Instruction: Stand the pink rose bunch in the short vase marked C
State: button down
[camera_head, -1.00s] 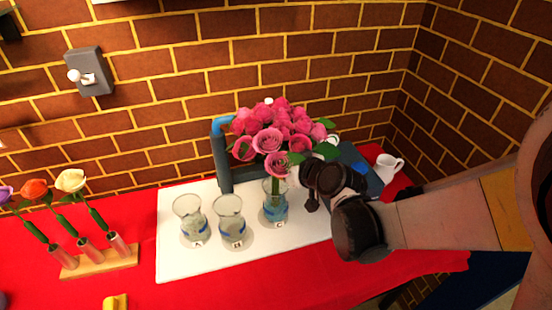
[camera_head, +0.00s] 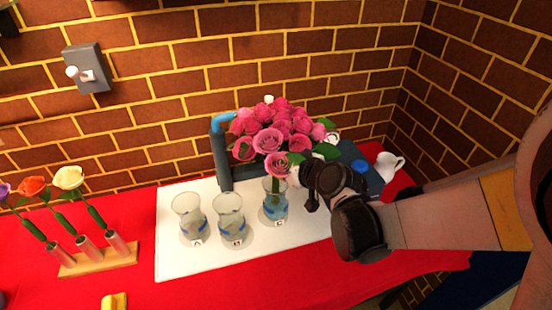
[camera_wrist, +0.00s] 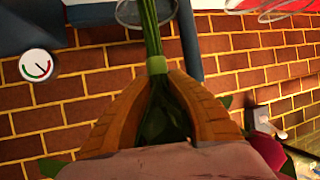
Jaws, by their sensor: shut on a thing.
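The pink rose bunch (camera_head: 272,135) is upright over the short vase marked C (camera_head: 275,212), the rightmost of three glass vases. Its stems run down into the mouth of vase C; how deep they reach is hard to tell. In the wrist view my gripper (camera_wrist: 157,78) is shut on the green stems (camera_wrist: 150,30) near a light green band. A glass rim (camera_wrist: 147,12) surrounds the stems at the top of that view. In the head view my gripper's fingers are mostly hidden beside the blooms, just above and right of vase C.
Vases A (camera_head: 190,220) and B (camera_head: 230,222) stand left of C on a white mat (camera_head: 180,266). A dark post with a blue bent top (camera_head: 220,155) stands behind. A wooden rack (camera_head: 98,260) with single flowers is left; a white jug (camera_head: 388,165) is right.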

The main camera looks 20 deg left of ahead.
jog(key=shift+f, duration=0.1)
jog(key=c, duration=1.3)
grip_release()
jog(key=v, duration=1.2)
jog(key=s+d+m+g+h, duration=0.1)
jog(key=s+d+m+h, duration=0.3)
jog(key=d, duration=0.9)
jog(key=s+d+f+m+h, duration=0.1)
jog(key=s+d+m+h, duration=0.4)
jog(key=d, duration=0.8)
jog(key=s, duration=0.3)
jog(key=shift+s+d+g, duration=0.25)
jog(key=shift+s+g, duration=0.1)
jog(key=shift+g, duration=0.05)
